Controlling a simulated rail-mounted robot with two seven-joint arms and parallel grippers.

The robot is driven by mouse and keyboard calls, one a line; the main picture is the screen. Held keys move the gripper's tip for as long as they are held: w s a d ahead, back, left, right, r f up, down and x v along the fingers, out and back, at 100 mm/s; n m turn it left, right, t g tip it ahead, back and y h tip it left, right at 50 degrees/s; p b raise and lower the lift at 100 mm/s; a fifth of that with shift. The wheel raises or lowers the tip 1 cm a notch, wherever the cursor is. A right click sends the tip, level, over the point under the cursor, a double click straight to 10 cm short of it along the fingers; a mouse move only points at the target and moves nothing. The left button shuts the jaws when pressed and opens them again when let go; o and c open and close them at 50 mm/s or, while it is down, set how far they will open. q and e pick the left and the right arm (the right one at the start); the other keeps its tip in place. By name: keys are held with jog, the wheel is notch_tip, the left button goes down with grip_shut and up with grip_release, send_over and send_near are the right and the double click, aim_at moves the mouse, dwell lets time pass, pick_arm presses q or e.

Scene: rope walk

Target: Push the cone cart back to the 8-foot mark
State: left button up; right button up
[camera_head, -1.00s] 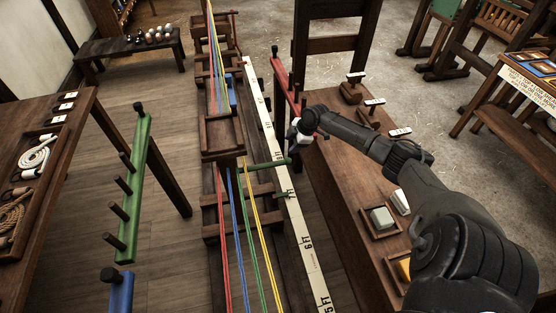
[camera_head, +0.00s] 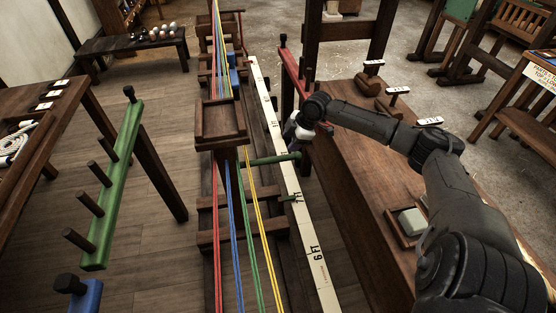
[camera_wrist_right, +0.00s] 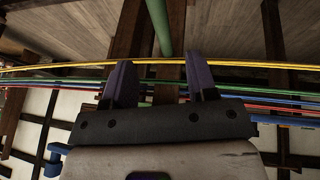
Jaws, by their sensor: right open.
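The cone cart (camera_head: 220,127) is a dark wooden frame with a tray on top, standing on the rails. The 7 FT and 6 FT marks are legible in the nearer part; the cart's low crosspiece ends beside the 7 FT mark. My right gripper (camera_head: 297,147) points down at the handle's outer end. In the right wrist view it is open (camera_wrist_right: 158,62), with the green handle (camera_wrist_right: 160,28) lying between the lines of its fingers; contact cannot be told. My left gripper is not in view.
Red, blue, green and yellow strands (camera_head: 256,220) run along the walk through the cart. A wooden bench (camera_head: 352,170) with labelled holders stands close on the right, under my arm. A green peg rail (camera_head: 115,185) and a table (camera_head: 40,110) stand left. Floor between is bare.

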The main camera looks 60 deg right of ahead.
aim_at(278, 157)
jog(key=b+x, duration=0.3)
jog(key=x, duration=0.6)
jog(key=shift+f, duration=0.15)
jog(key=shift+b+x, duration=0.3)
jog(key=shift+x, duration=0.55)
jog(key=shift+c, duration=0.3)
jog(key=c, duration=0.5)
grip_shut()
